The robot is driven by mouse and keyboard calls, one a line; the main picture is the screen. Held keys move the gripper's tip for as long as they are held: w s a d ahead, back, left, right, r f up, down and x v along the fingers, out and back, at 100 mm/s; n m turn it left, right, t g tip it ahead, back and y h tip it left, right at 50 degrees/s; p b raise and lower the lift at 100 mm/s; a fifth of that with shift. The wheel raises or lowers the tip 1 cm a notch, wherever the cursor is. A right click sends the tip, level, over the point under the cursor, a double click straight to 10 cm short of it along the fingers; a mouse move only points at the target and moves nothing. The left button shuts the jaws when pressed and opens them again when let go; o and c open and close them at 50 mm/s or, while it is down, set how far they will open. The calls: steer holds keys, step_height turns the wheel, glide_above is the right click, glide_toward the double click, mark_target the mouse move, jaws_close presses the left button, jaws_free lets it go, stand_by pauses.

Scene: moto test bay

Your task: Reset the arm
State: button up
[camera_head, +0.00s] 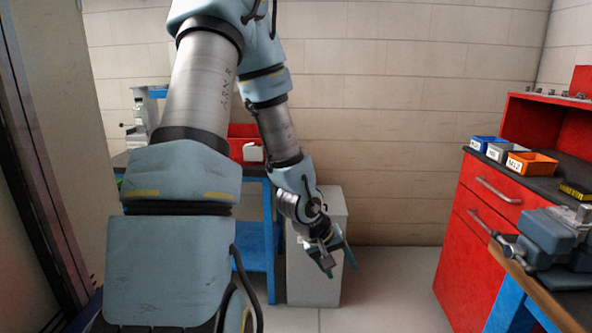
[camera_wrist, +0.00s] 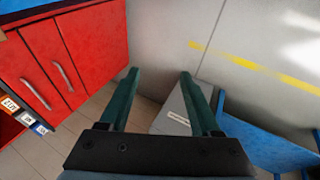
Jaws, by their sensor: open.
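My gripper (camera_head: 341,264) hangs at the end of my arm, pointing down and a little to the right, in front of a grey box-shaped cabinet in the head view. Its two green fingers are apart and nothing is between them. In the wrist view the gripper (camera_wrist: 158,75) also shows open and empty, with floor and wall beyond the fingertips. My arm is raised and bent in the left half of the head view, and it hides part of the room behind it.
A red drawer cabinet (camera_head: 486,207) stands at right, carrying blue, grey and orange bins (camera_head: 531,163). A vise (camera_head: 548,236) sits on a bench at front right. The grey cabinet (camera_head: 313,274) stands beside a blue-framed bench (camera_head: 240,240). Floor between is clear.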

steer(key=s+a+r+y, duration=0.2)
steer(key=a+r, duration=0.3)
steer(key=a, duration=0.3)
steer(key=s+a+r+m+g+y, duration=0.1)
steer(key=s+a+r, duration=0.3)
steer(key=a, duration=0.5)
step_height(320, 180, up, 2)
steer(key=shift+y, duration=0.9)
steer(key=shift+a, duration=0.1)
